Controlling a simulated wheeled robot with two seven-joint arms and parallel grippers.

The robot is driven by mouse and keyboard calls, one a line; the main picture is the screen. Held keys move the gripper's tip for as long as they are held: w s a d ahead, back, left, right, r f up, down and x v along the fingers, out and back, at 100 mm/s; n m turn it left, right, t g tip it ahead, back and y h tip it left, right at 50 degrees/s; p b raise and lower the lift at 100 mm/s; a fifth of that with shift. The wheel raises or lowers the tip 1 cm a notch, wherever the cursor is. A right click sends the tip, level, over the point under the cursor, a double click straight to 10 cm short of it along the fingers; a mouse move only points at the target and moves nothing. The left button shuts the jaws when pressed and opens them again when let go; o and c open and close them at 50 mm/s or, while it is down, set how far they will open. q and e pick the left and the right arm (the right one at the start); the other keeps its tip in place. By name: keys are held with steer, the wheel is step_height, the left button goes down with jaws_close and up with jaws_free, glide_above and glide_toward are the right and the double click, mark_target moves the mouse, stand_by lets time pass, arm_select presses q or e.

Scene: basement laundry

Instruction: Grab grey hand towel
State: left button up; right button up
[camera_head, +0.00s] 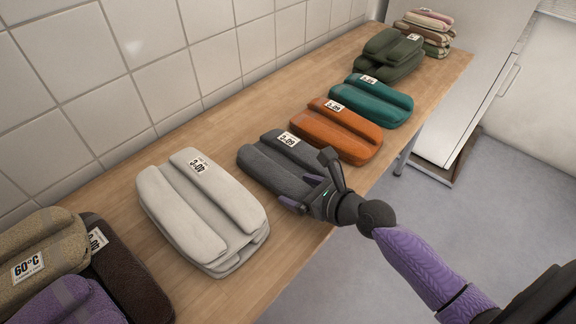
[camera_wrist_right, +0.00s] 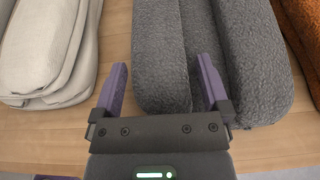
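The grey hand towel (camera_head: 270,164) lies folded on the wooden shelf, between a white towel and an orange one, with a paper label on top. It fills the middle of the right wrist view (camera_wrist_right: 258,70), where its two long rolls show. My right gripper (camera_head: 303,192) is at the towel's near end. In the right wrist view the fingers (camera_wrist_right: 162,68) are apart, one on each side of the left roll. The left finger is over the gap beside the towel, the right one over the groove. I cannot tell whether they touch the cloth. My left gripper is not in view.
The white towel (camera_head: 190,215) and the orange towel (camera_head: 340,130) lie close on either side. A teal towel (camera_head: 370,104) and dark green towels (camera_head: 390,55) are farther along the shelf (camera_head: 245,88). Brown and purple towels fill the near left corner. A tiled wall stands behind.

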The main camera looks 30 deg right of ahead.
steer(key=c, duration=1.2)
